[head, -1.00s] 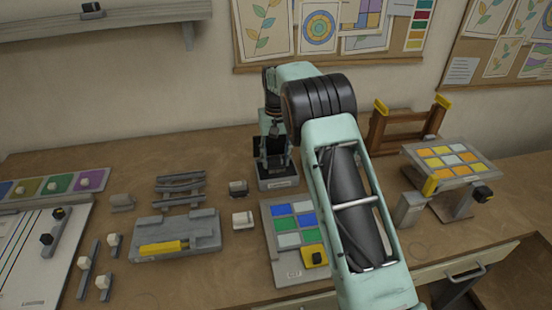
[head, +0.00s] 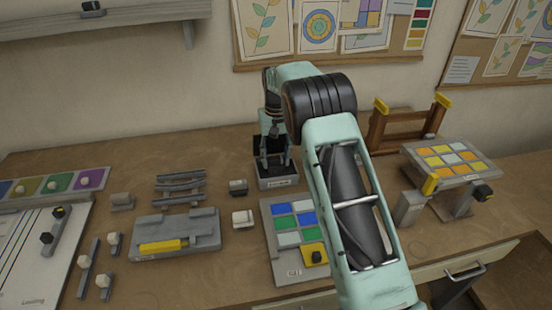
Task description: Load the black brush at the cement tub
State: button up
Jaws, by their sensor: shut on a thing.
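The cement tub (head: 279,184) is a small grey box with a pale label on its front and a dark inside. It stands at the back middle of the bench. My gripper (head: 275,150) points down right over the tub, with its fingers low at the tub's opening. It is shut on a dark, thin thing, which I take to be the black brush; little of it shows. The brush's tip is hidden by the gripper and the tub wall, so I cannot tell whether it touches the cement.
A tray of coloured glass tiles (head: 293,222) lies in front of the tub. Two small grey-white blocks sit left of it. A grey fixture with a yellow bar (head: 160,246) is further left. A tilted tile panel (head: 449,160) and a wooden rack (head: 405,128) stand at right.

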aim_at(276, 158)
dwell(0.3)
jog(key=shift+r+p, duration=2.45)
jog(key=shift+r, duration=1.05)
